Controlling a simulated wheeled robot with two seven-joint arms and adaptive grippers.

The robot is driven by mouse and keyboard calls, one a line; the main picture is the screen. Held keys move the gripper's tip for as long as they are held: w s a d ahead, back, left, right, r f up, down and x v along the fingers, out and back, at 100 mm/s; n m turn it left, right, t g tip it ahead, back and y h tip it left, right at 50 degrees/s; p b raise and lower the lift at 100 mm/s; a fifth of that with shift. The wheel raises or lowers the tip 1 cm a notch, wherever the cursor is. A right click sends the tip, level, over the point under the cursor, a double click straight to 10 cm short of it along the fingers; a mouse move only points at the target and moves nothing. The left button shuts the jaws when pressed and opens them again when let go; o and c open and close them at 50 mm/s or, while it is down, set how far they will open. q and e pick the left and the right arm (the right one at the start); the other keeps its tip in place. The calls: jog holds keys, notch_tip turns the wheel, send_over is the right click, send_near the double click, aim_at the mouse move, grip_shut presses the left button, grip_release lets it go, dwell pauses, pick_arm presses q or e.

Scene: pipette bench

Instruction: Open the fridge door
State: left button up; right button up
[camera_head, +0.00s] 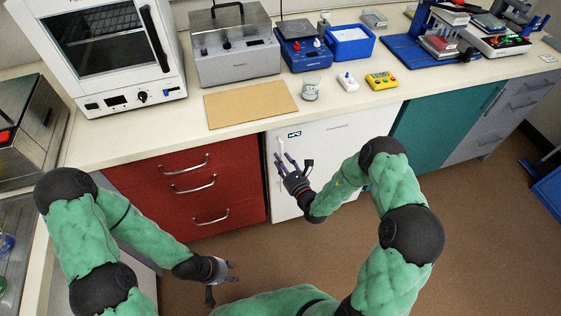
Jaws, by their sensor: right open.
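The fridge is a white under-counter unit whose door (338,150) looks closed, flush between a red drawer unit and a teal cabinet. A small dark-green label sits at its top left. A slim pale handle (280,146) runs down the door's left side. My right gripper (294,161) is open in front of the door's left part, its fingertips close to the handle's lower end. I cannot tell if they touch it. My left gripper (221,282) looks open and empty, low in front of the red drawers and away from the fridge.
Red drawers (235,165) with metal handles stand left of the fridge, and a teal cabinet (430,125) stands right. The counter above holds an oven (110,90), a metal bath (235,65), a tan board (250,103), a beaker (310,90) and a yellow timer (381,81).

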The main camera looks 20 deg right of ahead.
jog(key=shift+w+a, duration=0.1)
jog(key=shift+w, duration=0.45)
grip_shut()
jog(key=shift+s, duration=0.15)
